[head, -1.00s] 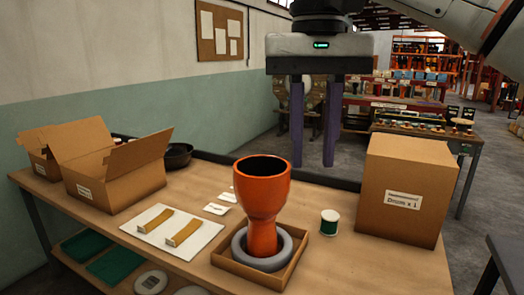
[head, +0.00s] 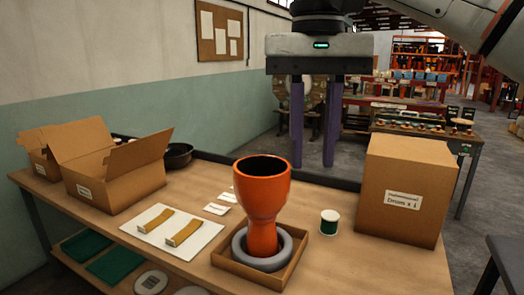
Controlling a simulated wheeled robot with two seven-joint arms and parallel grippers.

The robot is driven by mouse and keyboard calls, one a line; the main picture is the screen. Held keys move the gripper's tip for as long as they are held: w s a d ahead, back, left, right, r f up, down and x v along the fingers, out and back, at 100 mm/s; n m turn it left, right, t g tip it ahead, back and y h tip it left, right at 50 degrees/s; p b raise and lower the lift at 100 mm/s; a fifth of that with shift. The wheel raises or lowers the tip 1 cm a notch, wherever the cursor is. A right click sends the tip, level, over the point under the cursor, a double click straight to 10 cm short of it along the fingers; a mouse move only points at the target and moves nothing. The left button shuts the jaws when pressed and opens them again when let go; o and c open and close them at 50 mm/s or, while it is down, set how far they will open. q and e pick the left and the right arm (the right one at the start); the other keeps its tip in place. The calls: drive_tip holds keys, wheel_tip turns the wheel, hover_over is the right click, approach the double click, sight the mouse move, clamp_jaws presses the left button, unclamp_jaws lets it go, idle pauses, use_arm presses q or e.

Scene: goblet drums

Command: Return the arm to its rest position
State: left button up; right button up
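My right gripper (head: 314,125) hangs in the upper middle of the head view, fingers pointing down. Its two purple fingers are apart with nothing between them, so it is open and empty. It appears above and behind the orange goblet drum (head: 263,205), not touching it. The drum stands upright in a grey ring (head: 239,246) inside a shallow cardboard tray (head: 246,284) on the wooden table (head: 340,270). My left gripper is not in view.
A closed cardboard box (head: 407,190) stands at the table's right. An open box (head: 118,180) is at the left, near a black bowl (head: 178,156). A white sheet with two tan strips (head: 170,232) and a green-and-white spool (head: 329,221) flank the drum.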

drive_tip(key=a+f+n+y, duration=0.1)
drive_tip(key=a+f+y, duration=0.35)
drive_tip(key=f, duration=1.05)
drive_tip(key=s+a+f+n+t+y, duration=0.15)
drive_tip(key=a+f, duration=0.55)
drive_tip(key=f, duration=0.7)
drive_tip(key=a+f+n+y, duration=0.2)
drive_tip(key=a+f, duration=0.3)
drive_tip(key=f, duration=1)
drive_tip(key=s+d+f+m+t, duration=0.3)
drive_tip(key=s+d+f+t, duration=0.25)
drive_tip(key=d+f, duration=0.4)
drive_tip(key=s+d+f+h, duration=0.2)
drive_tip(key=s+d+f, duration=0.1)
drive_tip(key=s+d, duration=0.3)
drive_tip(key=s+d+f+t+h, duration=0.1)
drive_tip(key=s+d+f+h, duration=0.2)
drive_tip(key=s+d, duration=0.4)
drive_tip(key=d+f, duration=0.1)
drive_tip(key=d, duration=0.3)
drive_tip(key=shift+s+f+n+t, duration=0.2)
drive_tip(key=shift+f+n+t, duration=0.05)
drive_tip(key=shift+n+t, duration=0.1)
